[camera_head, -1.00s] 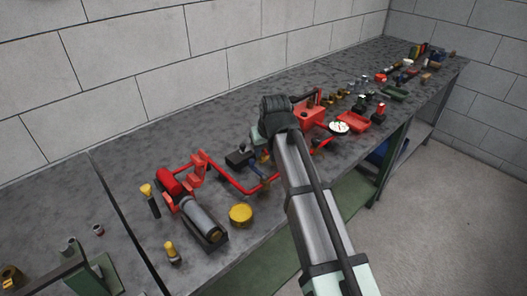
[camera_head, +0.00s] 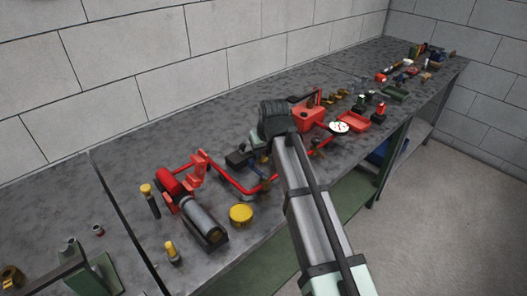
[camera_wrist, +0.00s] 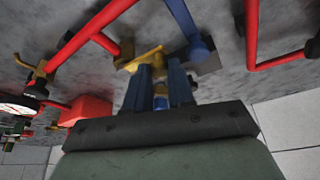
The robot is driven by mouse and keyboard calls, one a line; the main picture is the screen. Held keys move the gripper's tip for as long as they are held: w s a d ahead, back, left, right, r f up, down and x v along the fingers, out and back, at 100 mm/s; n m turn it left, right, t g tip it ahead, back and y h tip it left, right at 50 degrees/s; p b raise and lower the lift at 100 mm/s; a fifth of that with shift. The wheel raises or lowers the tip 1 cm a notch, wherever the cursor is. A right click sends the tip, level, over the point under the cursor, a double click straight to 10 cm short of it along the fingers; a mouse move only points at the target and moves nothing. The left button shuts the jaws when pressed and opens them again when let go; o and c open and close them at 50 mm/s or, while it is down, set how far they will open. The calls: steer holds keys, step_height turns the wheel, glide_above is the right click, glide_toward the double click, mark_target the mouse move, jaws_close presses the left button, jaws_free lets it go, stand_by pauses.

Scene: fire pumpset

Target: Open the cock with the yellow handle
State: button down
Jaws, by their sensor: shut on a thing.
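The cock's yellow handle (camera_wrist: 143,59) shows in the wrist view at the fingertips, beside red pipework. My gripper (camera_wrist: 160,72) has its two dark blue fingers closed in on the handle, with a bit of yellow and blue visible between them. The fingers partly hide the handle and the cock body.
A red pump-like part with a grey cylinder (camera_head: 200,218) lies at the left. A yellow round cap (camera_head: 241,214) stands near the bench's front edge. A white-faced gauge (camera_head: 339,128) and red tank (camera_head: 311,117) are to the right. Bare bench lies behind.

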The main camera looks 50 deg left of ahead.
steer(key=shift+d, duration=0.15)
stand_by(0.3)
steer(key=w+d+n+g, duration=0.1)
steer(key=n, duration=0.3)
steer(key=w+d+n+g, duration=0.2)
steer(key=n, duration=0.3)
steer(key=w+d+n+g+h, duration=0.1)
steer(key=w+d+n+g, duration=0.1)
steer(key=n, duration=0.3)
steer(key=shift+w, duration=0.15)
steer(key=shift+w+d+n+g+h, duration=0.1)
steer(key=shift+w+n+g+h, duration=0.15)
steer(key=shift+w+n, duration=0.5)
steer(key=shift+w+n+g+h, duration=0.2)
steer(key=shift+n+h, duration=0.15)
steer(key=shift+n, duration=0.8)
steer(key=c, duration=1.3)
jaws_free()
steer(key=shift+o, duration=0.2)
steer(key=v, duration=1.4)
